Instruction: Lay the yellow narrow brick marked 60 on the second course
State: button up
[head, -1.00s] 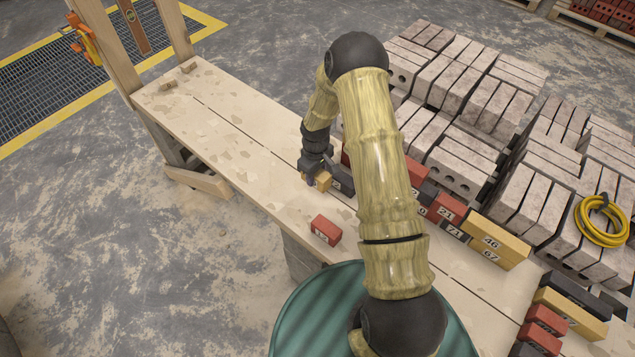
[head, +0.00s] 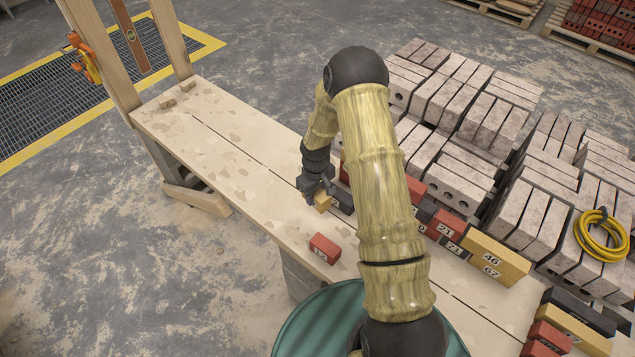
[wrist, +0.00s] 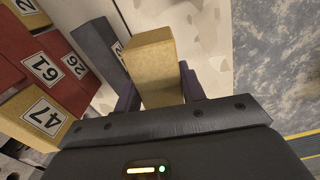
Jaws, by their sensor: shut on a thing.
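My gripper (head: 320,193) is low over the plank, shut on a narrow yellow brick (head: 323,202). In the wrist view the yellow brick (wrist: 152,62) sits between the dark purple fingers of my gripper (wrist: 158,88). No number shows on its visible faces, and I cannot tell whether it touches the plank. A dark grey brick (wrist: 98,45) lies close beside it on the left in the wrist view. The two-course row includes a yellow brick marked 46 (head: 492,243) on one marked 67 (head: 488,268). My arm hides the middle of the row.
A loose red brick (head: 325,248) lies on the plank (head: 225,160) near its front edge. Bricks marked 61 (wrist: 42,67) and 47 (wrist: 45,117) stand left of my gripper in the wrist view. Grey block stacks (head: 470,110) fill the far side. The plank's left part is mostly clear.

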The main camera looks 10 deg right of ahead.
aim_at(321, 204)
jog(key=s+m, duration=0.5)
jog(key=shift+d+f+m, duration=0.15)
jog(key=shift+m, duration=0.15)
jog(key=shift+w, duration=0.1)
